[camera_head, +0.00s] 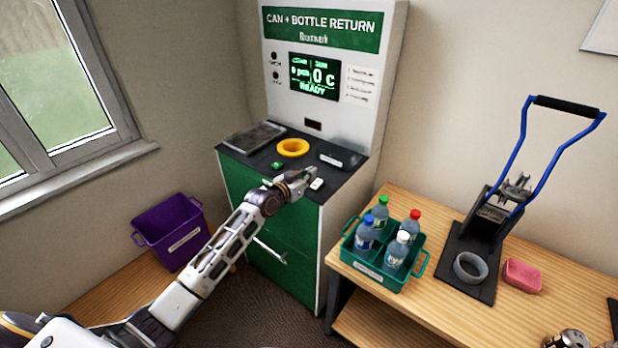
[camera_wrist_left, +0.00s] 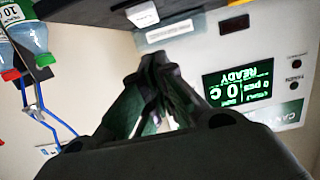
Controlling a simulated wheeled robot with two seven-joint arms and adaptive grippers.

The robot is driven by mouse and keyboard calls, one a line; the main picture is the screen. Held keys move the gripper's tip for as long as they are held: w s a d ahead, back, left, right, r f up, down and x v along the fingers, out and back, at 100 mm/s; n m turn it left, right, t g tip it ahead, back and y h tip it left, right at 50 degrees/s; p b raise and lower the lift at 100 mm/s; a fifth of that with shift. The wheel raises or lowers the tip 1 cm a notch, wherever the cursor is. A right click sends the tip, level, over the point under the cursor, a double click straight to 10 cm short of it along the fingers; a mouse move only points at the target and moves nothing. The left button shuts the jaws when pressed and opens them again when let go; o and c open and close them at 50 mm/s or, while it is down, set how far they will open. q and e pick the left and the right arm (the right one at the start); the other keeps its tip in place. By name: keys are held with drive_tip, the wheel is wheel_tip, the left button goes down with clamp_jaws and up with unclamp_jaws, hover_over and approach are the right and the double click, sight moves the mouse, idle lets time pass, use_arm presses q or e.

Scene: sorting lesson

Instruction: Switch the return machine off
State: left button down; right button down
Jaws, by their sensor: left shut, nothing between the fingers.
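The return machine (camera_head: 322,95) stands against the back wall, with a white upright front, a dark counter and a green cabinet below. Its lit screen (camera_head: 315,77) reads READY and 0 c; it also shows upside down in the left wrist view (camera_wrist_left: 238,87). My left gripper (camera_head: 312,174) is shut and empty at the counter's front right corner. A small white switch-like piece (camera_head: 317,184) is right beside its fingertips; I cannot tell whether they touch. A yellow ring (camera_head: 292,147) and a small green button (camera_head: 277,165) are on the counter. My right gripper's fingers are not clearly visible.
A teal crate (camera_head: 378,281) with several bottles stands on the wooden table, right of the machine. A purple bin (camera_head: 168,231) stands left, below the window.

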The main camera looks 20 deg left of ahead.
use_arm(q)
drive_tip(key=b+v, duration=0.2)
drive_tip(key=v, duration=0.8)
drive_tip(key=shift+f, duration=0.25)
drive_tip(key=shift+s, duration=0.1)
idle(0.6)
